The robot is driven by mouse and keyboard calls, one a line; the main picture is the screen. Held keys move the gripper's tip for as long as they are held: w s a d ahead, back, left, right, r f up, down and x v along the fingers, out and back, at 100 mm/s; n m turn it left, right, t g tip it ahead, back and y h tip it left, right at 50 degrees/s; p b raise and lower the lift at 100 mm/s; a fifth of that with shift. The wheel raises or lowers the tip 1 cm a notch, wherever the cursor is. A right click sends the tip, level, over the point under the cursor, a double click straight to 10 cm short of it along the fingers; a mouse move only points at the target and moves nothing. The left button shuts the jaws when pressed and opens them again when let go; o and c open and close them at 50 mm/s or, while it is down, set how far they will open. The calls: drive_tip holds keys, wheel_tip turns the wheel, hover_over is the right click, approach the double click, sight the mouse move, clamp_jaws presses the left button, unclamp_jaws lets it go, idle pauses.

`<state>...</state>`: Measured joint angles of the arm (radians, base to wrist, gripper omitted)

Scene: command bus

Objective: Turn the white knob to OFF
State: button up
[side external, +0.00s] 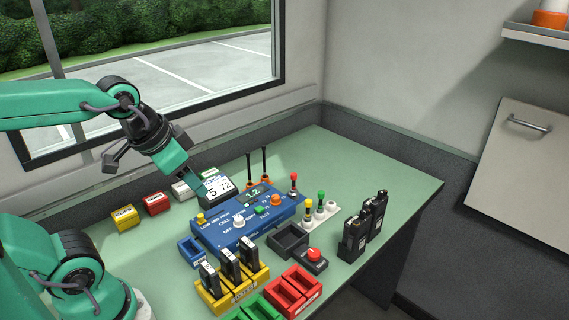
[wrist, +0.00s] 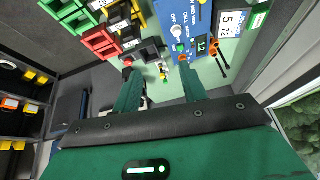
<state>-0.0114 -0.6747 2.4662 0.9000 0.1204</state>
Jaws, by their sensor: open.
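The white knob (side external: 239,221) stands on the front left of the blue control box (side external: 217,240), close to the printed words OFF and CELL. Its pointing direction is too small to read. In the wrist view the white knob (wrist: 176,31) shows at the top, beyond my fingertips, on the blue panel (wrist: 172,14). My gripper (side external: 203,192) is above and behind the box, apart from the knob, with its fingers angled down to the right. In the wrist view my gripper (wrist: 160,72) has its two green fingers spread wide with nothing held.
The box also carries a yellow knob (side external: 201,217), a display (side external: 253,192) and an orange knob (side external: 276,199). A yellow rack (side external: 213,307) with black radios and a red tray (side external: 285,294) stand in front. Radios (side external: 355,238) stand right. Free bench lies at the back right.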

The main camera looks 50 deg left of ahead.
drive_tip(key=w+a+f+m+g, duration=0.2)
drive_tip(key=w+f+m+g, duration=0.15)
drive_tip(key=w+m, duration=0.35)
drive_tip(key=m+g, duration=0.2)
drive_tip(key=m, duration=0.4)
approach(238, 218)
drive_tip(key=shift+s+d+t, duration=0.15)
drive_tip(key=shift+s+t, duration=0.1)
drive_tip(key=shift+w+f+m, duration=0.15)
drive_tip(key=shift+f+m, duration=0.15)
drive_tip(key=shift+m, duration=0.1)
drive_tip(key=shift+f, duration=0.1)
drive_tip(key=shift+f, duration=3.75)
clamp_jaws()
